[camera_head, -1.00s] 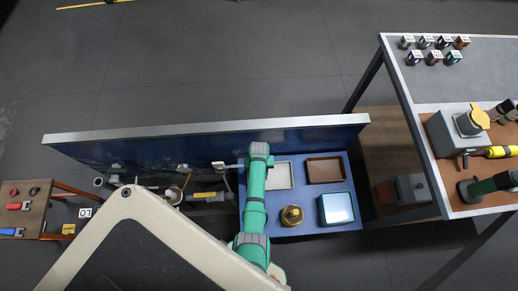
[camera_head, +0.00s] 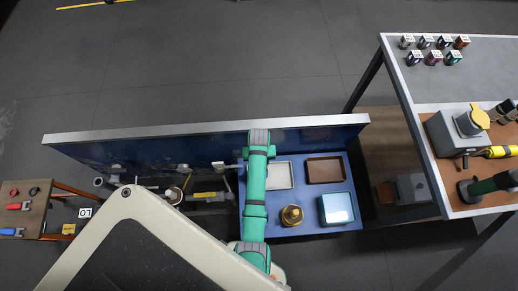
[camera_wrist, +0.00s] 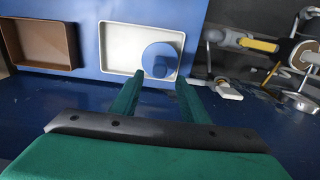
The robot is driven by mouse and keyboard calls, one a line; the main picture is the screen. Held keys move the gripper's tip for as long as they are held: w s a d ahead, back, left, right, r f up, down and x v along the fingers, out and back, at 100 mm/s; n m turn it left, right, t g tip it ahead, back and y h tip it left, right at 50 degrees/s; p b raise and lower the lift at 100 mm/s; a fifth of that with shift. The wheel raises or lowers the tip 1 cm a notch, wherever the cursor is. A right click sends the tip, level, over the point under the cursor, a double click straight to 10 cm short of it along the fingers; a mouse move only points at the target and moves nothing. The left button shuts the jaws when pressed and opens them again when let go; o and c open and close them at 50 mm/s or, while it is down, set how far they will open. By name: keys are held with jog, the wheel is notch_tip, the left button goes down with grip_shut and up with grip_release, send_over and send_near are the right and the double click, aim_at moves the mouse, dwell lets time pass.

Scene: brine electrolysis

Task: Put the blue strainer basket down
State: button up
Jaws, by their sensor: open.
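The blue strainer basket (camera_wrist: 157,52) shows in the wrist view as a round blue shape with a smaller round blue part at its lower edge. It sits inside the white tray (camera_wrist: 118,48), towards the tray's right side there. My gripper (camera_wrist: 159,80) is open, with its two green fingers apart below the basket in the picture and nothing held between them. In the head view the white tray (camera_head: 281,176) is partly covered by my arm, and the basket and fingers are hidden.
A brown tray (camera_head: 325,170), a brass-coloured round object (camera_head: 292,215) and a pale blue-green box (camera_head: 337,208) share the blue surface (camera_head: 304,229). A tall blue panel (camera_head: 200,145) stands behind. Pipework with a yellow handle (camera_wrist: 258,45) is right of the tray in the wrist view.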

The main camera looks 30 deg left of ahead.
jog(key=shift+r, duration=0.45)
jog(key=shift+d, duration=0.1)
jog(key=s+d+r+m+t+y, duration=0.2)
jog(key=s+d+m+t, duration=0.2)
jog(key=s+d+t, duration=0.55)
jog(key=s+d+r+m+t, duration=0.1)
jog(key=s+d+r, duration=0.3)
jog(key=r, duration=0.6)
jog(key=s+d+r+m+t+h, duration=0.1)
jog(key=s+d+r+t, duration=0.2)
jog(key=r, duration=0.7)
jog(key=s+d+r+m+t+h, duration=0.1)
jog(key=s+d+r, duration=0.4)
jog(key=r, duration=0.5)
jog(key=shift+d+r+t, duration=0.15)
jog(key=shift+d+t, duration=0.1)
jog(key=shift+t, duration=0.2)
